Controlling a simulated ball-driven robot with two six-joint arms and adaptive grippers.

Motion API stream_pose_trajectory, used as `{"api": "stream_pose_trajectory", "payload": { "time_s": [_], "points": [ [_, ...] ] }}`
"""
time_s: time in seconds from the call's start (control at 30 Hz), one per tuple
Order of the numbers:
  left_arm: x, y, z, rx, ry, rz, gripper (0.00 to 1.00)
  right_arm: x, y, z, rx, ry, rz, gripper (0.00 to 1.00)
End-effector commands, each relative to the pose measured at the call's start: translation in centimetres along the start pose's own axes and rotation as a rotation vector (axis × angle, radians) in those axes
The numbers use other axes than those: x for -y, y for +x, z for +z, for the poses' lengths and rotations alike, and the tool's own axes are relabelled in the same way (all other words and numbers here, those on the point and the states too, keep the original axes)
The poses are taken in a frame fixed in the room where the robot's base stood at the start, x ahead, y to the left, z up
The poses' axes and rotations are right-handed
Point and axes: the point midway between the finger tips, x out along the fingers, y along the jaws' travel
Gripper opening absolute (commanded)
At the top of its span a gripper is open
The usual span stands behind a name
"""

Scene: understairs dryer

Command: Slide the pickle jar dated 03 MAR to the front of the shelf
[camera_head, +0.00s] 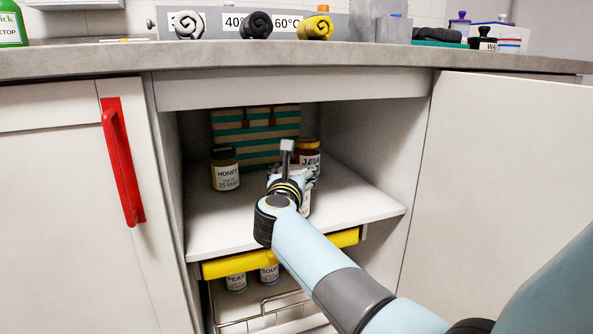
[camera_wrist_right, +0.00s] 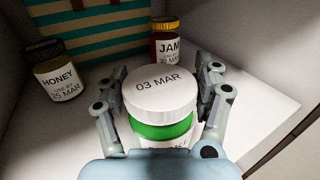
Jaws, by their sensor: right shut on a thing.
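The pickle jar (camera_wrist_right: 162,92) has a white lid marked 03 MAR, a green band and a white label. It stands on the white shelf (camera_head: 350,208) inside the open cupboard. My right gripper (camera_wrist_right: 160,88) has a finger on each side of the jar and is shut on it. In the head view, my right gripper (camera_head: 292,180) and wrist hide most of the jar. My left gripper is not in view.
A honey jar (camera_head: 226,170) stands at the left and a jam jar (camera_head: 308,158) behind at the right. A striped bag (camera_head: 255,135) is at the back. A yellow strip (camera_head: 225,267) lies below the shelf's front edge. The cupboard door (camera_head: 510,170) stands open at the right.

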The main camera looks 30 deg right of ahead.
Motion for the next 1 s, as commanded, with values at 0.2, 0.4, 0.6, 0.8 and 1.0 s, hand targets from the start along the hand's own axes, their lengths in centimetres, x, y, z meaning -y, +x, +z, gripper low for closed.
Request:
{"api": "stream_pose_trajectory", "payload": {
  "time_s": [0.2, 0.4, 0.6, 0.8, 1.0],
  "points": [
    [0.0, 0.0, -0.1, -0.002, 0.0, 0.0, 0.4, 0.1, -0.1, -0.5, -0.008, -0.001, -0.001, 0.7],
    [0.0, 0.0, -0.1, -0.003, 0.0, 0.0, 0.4, 0.1, -0.1, -0.3, -0.005, -0.001, -0.001, 0.96],
    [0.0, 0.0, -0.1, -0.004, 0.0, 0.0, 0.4, 0.0, 0.0, -0.1, -0.002, -0.001, -0.001, 0.97],
    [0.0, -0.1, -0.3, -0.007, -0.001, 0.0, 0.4, 0.0, -1.0, -0.1, -0.002, 0.0, 0.0, 0.97],
    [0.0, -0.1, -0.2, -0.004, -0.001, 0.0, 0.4, 0.0, -4.3, -0.3, -0.006, 0.001, 0.0, 0.97]
  ]
}}
